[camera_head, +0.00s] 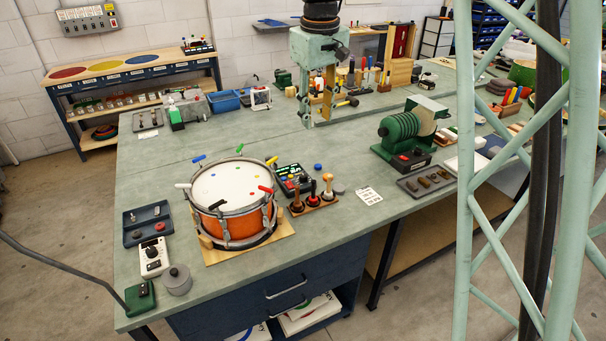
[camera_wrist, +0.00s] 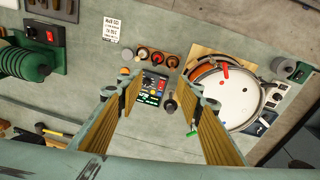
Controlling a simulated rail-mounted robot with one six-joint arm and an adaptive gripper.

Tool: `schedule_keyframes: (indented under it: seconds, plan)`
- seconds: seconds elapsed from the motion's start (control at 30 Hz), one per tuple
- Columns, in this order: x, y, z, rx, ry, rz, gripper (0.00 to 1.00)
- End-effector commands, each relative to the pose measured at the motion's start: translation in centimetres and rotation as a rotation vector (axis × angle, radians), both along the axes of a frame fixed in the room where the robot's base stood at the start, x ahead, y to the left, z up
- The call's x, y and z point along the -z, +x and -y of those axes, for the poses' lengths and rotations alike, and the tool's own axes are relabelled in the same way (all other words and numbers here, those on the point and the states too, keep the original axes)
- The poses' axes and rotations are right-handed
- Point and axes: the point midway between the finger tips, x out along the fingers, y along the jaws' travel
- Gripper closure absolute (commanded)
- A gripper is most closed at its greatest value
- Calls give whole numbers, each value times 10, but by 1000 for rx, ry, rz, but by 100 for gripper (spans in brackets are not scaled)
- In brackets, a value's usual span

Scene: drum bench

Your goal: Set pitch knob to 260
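My gripper (camera_head: 324,108) hangs above the bench behind the drum, pointing down. In the wrist view its fingers (camera_wrist: 163,98) are apart with nothing between their pads. Below them is a small black unit (camera_wrist: 150,88) with a lit green display and coloured controls; it also shows right of the drum in the head view (camera_head: 293,180). A dark round item (camera_wrist: 170,104) shows beside it in the wrist view. A white box with a dark knob (camera_head: 153,257) stands left of the drum. Knob labels and the pitch reading are too small to read.
The orange drum (camera_head: 235,228) stands on a wooden board left of the black unit. Upright handled tools (camera_head: 312,202) stand close in front of the unit. A green ribbed machine (camera_head: 405,135) stands to the right. Bare bench (camera_head: 240,135) lies behind the drum.

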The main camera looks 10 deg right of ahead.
Motion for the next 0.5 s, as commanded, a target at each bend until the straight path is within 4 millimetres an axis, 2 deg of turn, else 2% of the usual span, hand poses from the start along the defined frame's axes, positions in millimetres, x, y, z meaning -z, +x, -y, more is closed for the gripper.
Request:
schedule_keyframes:
  seconds: [0.1,0.5]
  plan:
    - [15,20,-1,-15,-3,-11,67]
    - [69,79,-2,-71,-14,-41,67]
